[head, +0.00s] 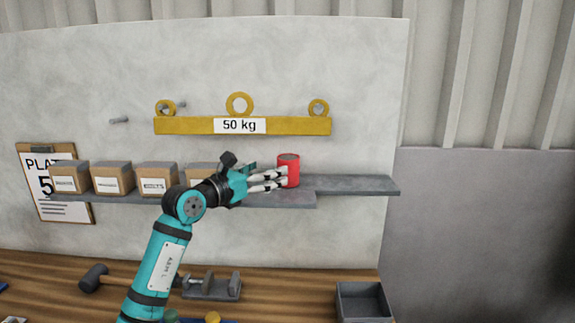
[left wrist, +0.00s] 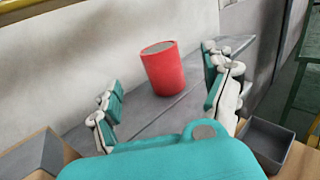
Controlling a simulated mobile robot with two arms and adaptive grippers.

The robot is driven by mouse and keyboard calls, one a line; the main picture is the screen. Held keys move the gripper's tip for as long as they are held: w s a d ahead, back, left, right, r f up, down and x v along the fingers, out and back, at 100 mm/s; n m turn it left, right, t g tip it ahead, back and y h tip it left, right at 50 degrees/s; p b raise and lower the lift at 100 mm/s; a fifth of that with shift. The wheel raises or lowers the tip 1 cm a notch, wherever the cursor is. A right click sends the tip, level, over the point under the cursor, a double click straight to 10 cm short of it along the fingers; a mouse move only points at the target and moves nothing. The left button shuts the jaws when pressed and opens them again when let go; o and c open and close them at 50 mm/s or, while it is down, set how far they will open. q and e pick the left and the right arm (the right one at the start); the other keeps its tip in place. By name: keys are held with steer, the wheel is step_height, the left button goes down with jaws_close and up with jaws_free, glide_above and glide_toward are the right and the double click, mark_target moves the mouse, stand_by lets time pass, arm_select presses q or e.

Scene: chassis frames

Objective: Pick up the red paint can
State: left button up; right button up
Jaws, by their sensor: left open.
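The red paint can (head: 289,171) stands upright on a grey wall shelf (head: 350,184), right of the boxes. My left gripper (head: 277,181) reaches in from the left, with its fingertips at the can's left side in the head view. In the left wrist view the can (left wrist: 163,70) stands ahead of the open left gripper (left wrist: 165,100), seen between its two spread fingers and a little beyond them. Nothing is held. I cannot tell whether a fingertip touches the can. My right gripper is not in view.
Several labelled boxes (head: 112,179) line the shelf's left part. A yellow 50 kg lifting bar (head: 180,126) hangs on the wall above the can. Below are a wooden bench with a mallet (head: 95,278) and a grey bin (head: 362,290). The shelf right of the can is bare.

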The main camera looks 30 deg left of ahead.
mark_target(281, 165)
arm_select(q)
steer(key=w, duration=0.2)
steer(key=w+p, duration=0.1)
steer(key=shift+w+d+r, duration=0.2)
steer(key=shift+w+d, duration=0.15)
steer(key=shift+d, duration=0.05)
steer(key=shift+w+a+f+p, duration=0.1)
steer(key=shift+w+p, duration=0.35)
steer(key=shift+w, duration=0.2)
steer(key=w, duration=0.1)
steer(key=w+p, duration=0.1)
steer(key=w, duration=0.1)
steer(key=shift+w+d+f+p, duration=0.1)
steer(key=shift+w+d+p, duration=0.15)
steer(key=shift+p, duration=0.15)
steer(key=shift+w+f, duration=0.2)
steer(key=shift+w, duration=0.3)
steer(key=shift+s, duration=0.1)
steer(key=c, duration=1.3)
steer(key=shift+c, duration=0.9)
steer(key=shift+r, duration=0.15)
